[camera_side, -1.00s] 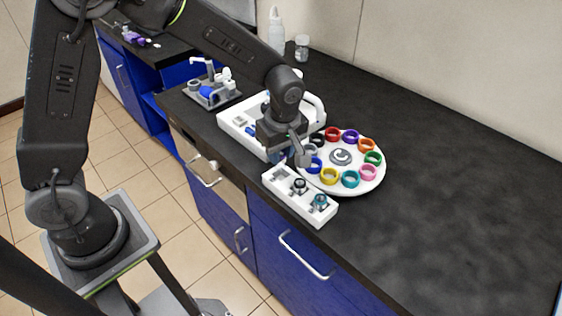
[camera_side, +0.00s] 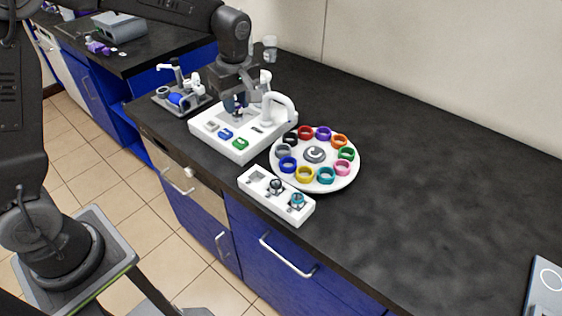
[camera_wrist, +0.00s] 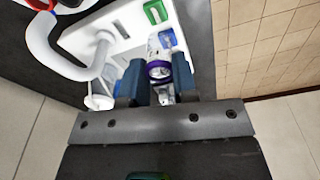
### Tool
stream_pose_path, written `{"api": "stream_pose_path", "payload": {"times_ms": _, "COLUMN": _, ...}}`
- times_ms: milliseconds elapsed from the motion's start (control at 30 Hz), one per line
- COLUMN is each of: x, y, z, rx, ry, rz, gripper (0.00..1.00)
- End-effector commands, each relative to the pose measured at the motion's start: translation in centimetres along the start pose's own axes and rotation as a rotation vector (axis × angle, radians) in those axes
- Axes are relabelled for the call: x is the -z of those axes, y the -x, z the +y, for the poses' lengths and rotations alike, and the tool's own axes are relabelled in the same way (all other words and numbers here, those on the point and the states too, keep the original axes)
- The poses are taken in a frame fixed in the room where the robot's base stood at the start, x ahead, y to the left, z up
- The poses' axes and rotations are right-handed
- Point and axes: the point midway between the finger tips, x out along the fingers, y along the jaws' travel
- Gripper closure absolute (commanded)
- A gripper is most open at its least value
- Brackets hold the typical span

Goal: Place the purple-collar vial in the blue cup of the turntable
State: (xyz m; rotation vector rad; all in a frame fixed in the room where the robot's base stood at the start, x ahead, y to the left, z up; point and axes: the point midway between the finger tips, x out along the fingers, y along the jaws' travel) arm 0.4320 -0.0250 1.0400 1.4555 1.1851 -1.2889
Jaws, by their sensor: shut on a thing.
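My gripper (camera_side: 236,101) is above the white station in the side view, shut on the purple-collar vial (camera_wrist: 158,70). In the wrist view the vial's purple ring and clear body show between the dark blue fingers (camera_wrist: 158,85). In the side view the vial is small and partly hidden by the fingers; I cannot tell whether it touches the station. The white turntable (camera_side: 314,185) stands to the right, with a ring of coloured cups. Its blue cup (camera_side: 288,165) is at the near left, between the grey and yellow cups, and looks empty.
The white station (camera_side: 215,142) has blue and green parts and a curved white arm (camera_side: 284,101) close to my gripper. A white rack (camera_side: 284,212) in front of the turntable holds two vials and has an empty slot.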

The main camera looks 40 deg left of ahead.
Motion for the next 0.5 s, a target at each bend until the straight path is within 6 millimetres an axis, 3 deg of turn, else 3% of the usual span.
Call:
{"api": "stream_pose_path", "payload": {"times_ms": 167, "x": -1.6, "y": -0.2, "z": 1.8, "rx": 0.002, "ry": -0.005, "rz": -0.001, "gripper": 0.96}}
{"api": "stream_pose_path", "payload": {"times_ms": 500, "x": -8.5, "y": -3.8, "z": 4.8, "rx": 0.002, "ry": -0.007, "rz": 0.0, "gripper": 0.96}}
